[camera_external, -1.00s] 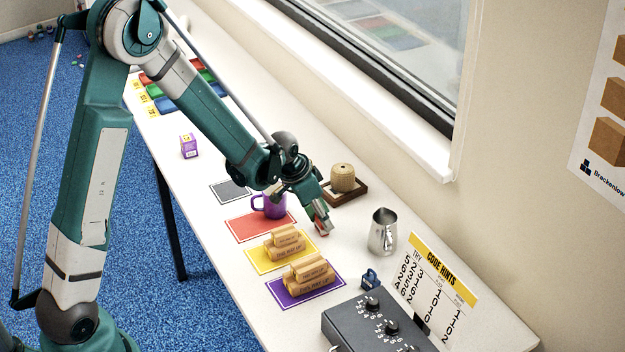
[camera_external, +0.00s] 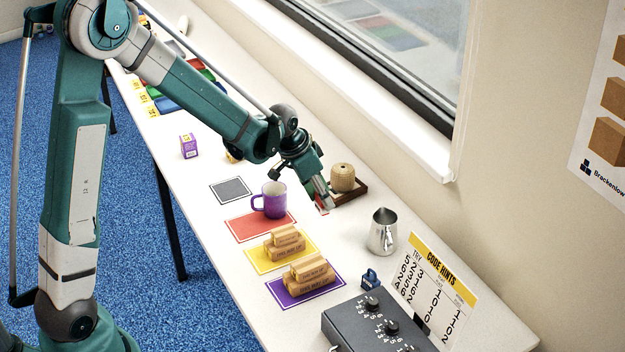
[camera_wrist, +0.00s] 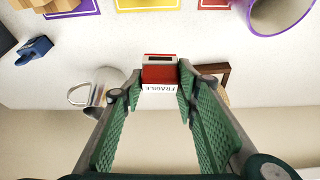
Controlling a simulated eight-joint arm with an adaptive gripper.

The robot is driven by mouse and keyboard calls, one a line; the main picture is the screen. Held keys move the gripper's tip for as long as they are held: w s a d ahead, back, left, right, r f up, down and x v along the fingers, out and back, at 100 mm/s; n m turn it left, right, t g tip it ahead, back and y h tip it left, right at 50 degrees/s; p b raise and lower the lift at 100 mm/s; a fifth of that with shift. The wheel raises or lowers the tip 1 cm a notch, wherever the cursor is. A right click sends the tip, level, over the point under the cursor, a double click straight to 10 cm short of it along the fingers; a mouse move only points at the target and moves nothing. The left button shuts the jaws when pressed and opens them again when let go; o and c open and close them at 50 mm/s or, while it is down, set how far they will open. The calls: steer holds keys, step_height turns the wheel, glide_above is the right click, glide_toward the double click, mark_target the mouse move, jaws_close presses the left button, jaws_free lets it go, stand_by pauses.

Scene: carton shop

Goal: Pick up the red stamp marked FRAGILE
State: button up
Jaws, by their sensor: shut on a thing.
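The red stamp (camera_wrist: 159,72) sits between the fingertips of my gripper (camera_wrist: 158,84) in the wrist view. Its white edge carries the word FRAGILE, upside down in this view. My gripper is shut on it, one finger on each side. In the external view my gripper (camera_external: 321,201) is above the table, to the right of the purple mug, and a small red part of the stamp (camera_external: 322,210) shows at the fingertips. Whether the stamp touches the table is hard to tell.
A purple mug (camera_external: 270,200) stands by the red mat (camera_external: 258,228). Wooden blocks (camera_external: 308,272) lie on the yellow and purple mats. A brown tray (camera_external: 352,194) with a twine roll (camera_external: 343,178) is close beside my gripper. A metal jug (camera_external: 382,234) and a grey box (camera_external: 365,325) stand nearer the front.

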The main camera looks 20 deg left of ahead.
steer(key=shift+r, duration=1.05)
